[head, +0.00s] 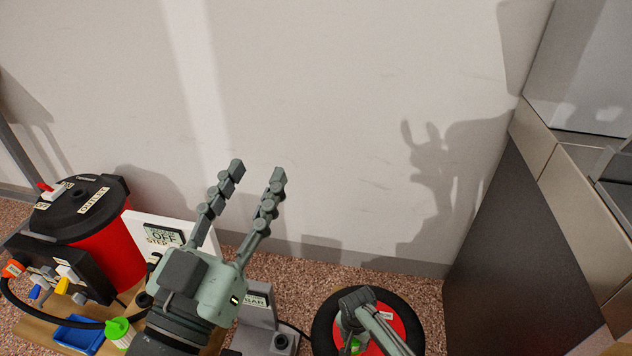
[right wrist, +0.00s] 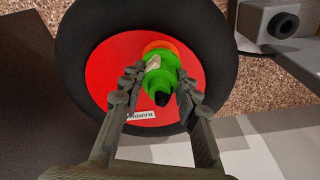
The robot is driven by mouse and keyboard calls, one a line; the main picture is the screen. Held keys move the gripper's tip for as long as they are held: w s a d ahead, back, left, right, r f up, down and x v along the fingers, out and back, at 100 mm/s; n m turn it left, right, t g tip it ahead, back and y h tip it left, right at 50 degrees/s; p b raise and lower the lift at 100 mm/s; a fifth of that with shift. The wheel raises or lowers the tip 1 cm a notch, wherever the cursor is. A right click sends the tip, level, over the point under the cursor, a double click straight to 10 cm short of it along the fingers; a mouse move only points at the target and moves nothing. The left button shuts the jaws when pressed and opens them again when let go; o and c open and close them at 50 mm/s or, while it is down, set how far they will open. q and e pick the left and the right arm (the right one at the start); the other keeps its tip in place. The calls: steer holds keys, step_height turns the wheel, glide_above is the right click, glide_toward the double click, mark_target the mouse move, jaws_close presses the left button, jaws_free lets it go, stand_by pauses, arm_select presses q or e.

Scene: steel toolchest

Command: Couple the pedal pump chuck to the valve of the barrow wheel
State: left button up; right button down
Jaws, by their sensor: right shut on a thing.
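The barrow wheel, a black tyre (head: 322,333) around a red disc, lies at the bottom centre-right of the head view; its red disc (right wrist: 105,75) fills much of the right wrist view. My right gripper (right wrist: 160,74) is over the disc, shut on a green part, which I take as the pump chuck (right wrist: 160,84). It has an orange collar and a dark end. The valve is hidden, and I cannot tell whether the chuck touches it. My left gripper (head: 258,173) is open and empty, raised in front of the wall, left of the wheel.
A grey gauge box (head: 262,318) stands left of the wheel. A red drum with black lid (head: 85,205), a white "OFF STEP" panel (head: 150,226), a blue tray (head: 78,336) and a green-capped bottle (head: 118,330) crowd the left. A dark cabinet side (head: 520,255) rises at right.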

steer(key=shift+s+f+m, duration=0.25)
steer(key=shift+f+m, duration=0.05)
steer(key=shift+m, duration=0.4)
steer(key=c, duration=1)
jaws_free()
steer(key=shift+f, duration=0.1)
steer(key=shift+c, duration=0.2)
steer(key=shift+w+r, duration=0.15)
steer(key=shift+r, duration=0.1)
steer(key=shift+r+p, duration=0.2)
steer(key=shift+p, duration=0.15)
step_height(320, 180, up, 6)
steer(key=p, duration=0.6)
steer(key=shift+a+f, duration=0.1)
steer(key=shift+r+p, duration=0.75)
steer(key=shift+r, duration=0.6)
